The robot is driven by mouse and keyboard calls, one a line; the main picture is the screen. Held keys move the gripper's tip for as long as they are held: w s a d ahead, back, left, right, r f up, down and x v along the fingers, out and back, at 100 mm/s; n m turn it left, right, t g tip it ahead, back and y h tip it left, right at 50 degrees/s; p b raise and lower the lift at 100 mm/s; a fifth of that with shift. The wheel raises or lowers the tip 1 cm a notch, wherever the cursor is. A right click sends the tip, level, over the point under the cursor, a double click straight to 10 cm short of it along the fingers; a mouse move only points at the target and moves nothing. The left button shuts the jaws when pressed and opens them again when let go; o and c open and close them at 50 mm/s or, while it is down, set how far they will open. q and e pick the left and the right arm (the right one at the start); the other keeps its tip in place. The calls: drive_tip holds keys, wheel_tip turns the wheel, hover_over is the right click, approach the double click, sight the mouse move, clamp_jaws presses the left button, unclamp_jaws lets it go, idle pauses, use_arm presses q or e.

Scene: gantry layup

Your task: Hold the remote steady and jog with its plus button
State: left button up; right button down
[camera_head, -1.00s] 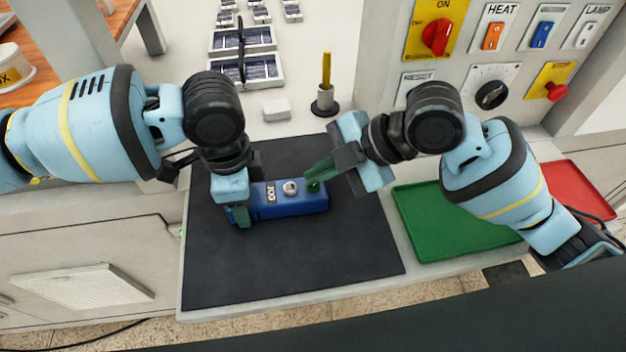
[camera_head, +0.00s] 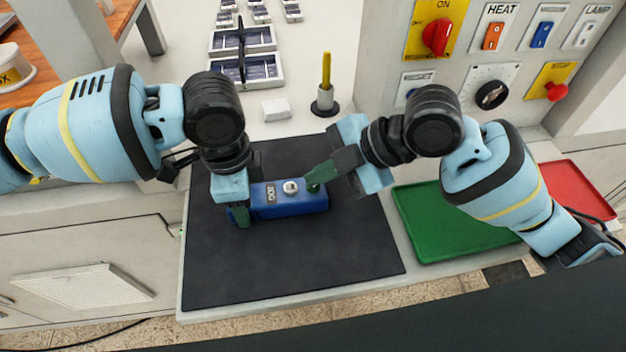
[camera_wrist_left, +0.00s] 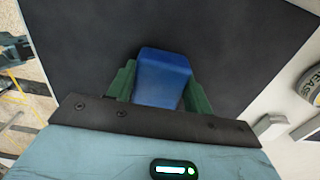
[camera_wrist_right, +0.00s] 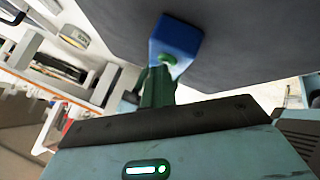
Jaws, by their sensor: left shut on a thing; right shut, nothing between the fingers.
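The blue remote (camera_head: 290,203), with a label reading JOG and a round pale knob or button on top, lies on the black mat (camera_head: 300,262). My left gripper (camera_head: 240,214) is shut on its left end; in the left wrist view the blue remote (camera_wrist_left: 162,78) sits between the green fingers. My right gripper (camera_head: 312,184) is shut and empty, its fingertips at the top of the remote's right end. In the right wrist view the fingertips (camera_wrist_right: 160,72) are at a green button on the blue remote (camera_wrist_right: 178,38). Whether they press it I cannot tell; the fingers hide most of it.
A green tray (camera_head: 450,240) and a red tray (camera_head: 580,190) lie to the right. Behind the mat stand a white block (camera_head: 276,110) and a yellow rod on a dark base (camera_head: 325,105). A switch panel (camera_head: 460,65) rises at the back right. The front of the mat is clear.

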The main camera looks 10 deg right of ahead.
drive_tip(key=shift+r, duration=0.85)
drive_tip(key=shift+r, duration=0.15)
drive_tip(key=shift+r, duration=2.4)
idle(0.5)
wheel_tip(320, 180, up, 4)
drive_tip(key=shift+f, duration=0.1)
drive_tip(key=shift+f, duration=0.1)
drive_tip(key=shift+f, duration=4.35)
drive_tip(key=shift+f, duration=0.15)
